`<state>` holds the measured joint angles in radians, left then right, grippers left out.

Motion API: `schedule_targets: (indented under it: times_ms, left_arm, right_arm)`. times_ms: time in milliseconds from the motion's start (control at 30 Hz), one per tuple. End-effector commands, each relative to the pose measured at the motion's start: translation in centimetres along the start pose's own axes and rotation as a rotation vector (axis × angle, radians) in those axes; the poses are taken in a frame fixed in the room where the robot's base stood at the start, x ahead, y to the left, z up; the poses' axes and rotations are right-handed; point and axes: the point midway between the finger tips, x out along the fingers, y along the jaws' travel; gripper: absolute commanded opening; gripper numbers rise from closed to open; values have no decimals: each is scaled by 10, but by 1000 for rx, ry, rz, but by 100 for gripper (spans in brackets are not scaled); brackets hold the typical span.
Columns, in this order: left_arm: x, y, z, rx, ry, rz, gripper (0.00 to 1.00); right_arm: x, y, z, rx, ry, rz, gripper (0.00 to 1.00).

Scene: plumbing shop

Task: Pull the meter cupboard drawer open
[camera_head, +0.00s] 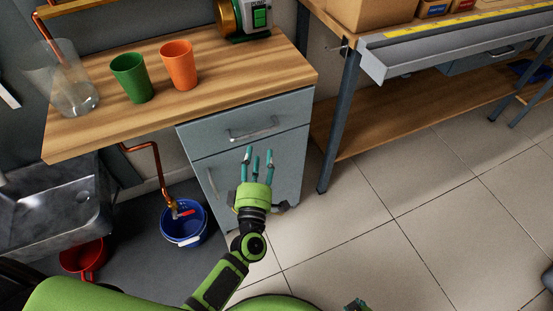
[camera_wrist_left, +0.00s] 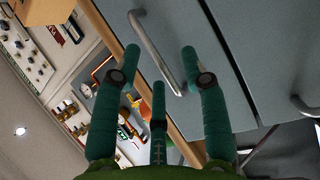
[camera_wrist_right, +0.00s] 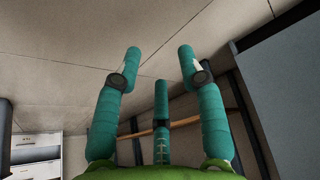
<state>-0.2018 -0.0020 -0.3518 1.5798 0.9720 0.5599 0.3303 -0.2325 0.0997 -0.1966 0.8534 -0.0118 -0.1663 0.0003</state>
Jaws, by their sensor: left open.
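The meter cupboard (camera_head: 285,165) is a grey unit under the wooden worktop. Its top drawer (camera_head: 205,136) looks shut, with a metal bar handle (camera_head: 252,135) across its front. My left gripper (camera_head: 260,156) is open in front of the cupboard, its fingertips just below the drawer handle in the head view. In the left wrist view the handle (camera_wrist_left: 150,38) shows ahead, between the spread fingertips (camera_wrist_left: 161,53). I cannot tell whether any finger touches it. My right gripper (camera_wrist_right: 160,56) is open and empty in the right wrist view, over the floor.
A green cup (camera_head: 132,78), an orange cup (camera_head: 179,66) and a clear jar (camera_head: 72,85) stand on the worktop (camera_head: 215,85). A blue bucket (camera_head: 184,223) stands left of the cupboard. The tiled floor (camera_head: 400,215) to the right is clear.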

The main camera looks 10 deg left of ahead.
Motion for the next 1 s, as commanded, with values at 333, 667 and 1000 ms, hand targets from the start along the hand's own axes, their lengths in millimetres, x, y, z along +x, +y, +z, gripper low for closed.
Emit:
schedule_targets:
  times_ms: [333, 667, 1000]
  left_arm:
    - [26, 18, -15, -134, 85, 54, 44]
    - [70, 18, -18, -130, 81, 50, 44]
    - [76, 18, -19, -129, 81, 48, 44]
  right_arm:
    - [15, 1, -7, -3, 31, 3, 40]
    - [16, 1, -6, -3, 33, 3, 40]
    - [16, 2, -6, -2, 33, 3, 40]
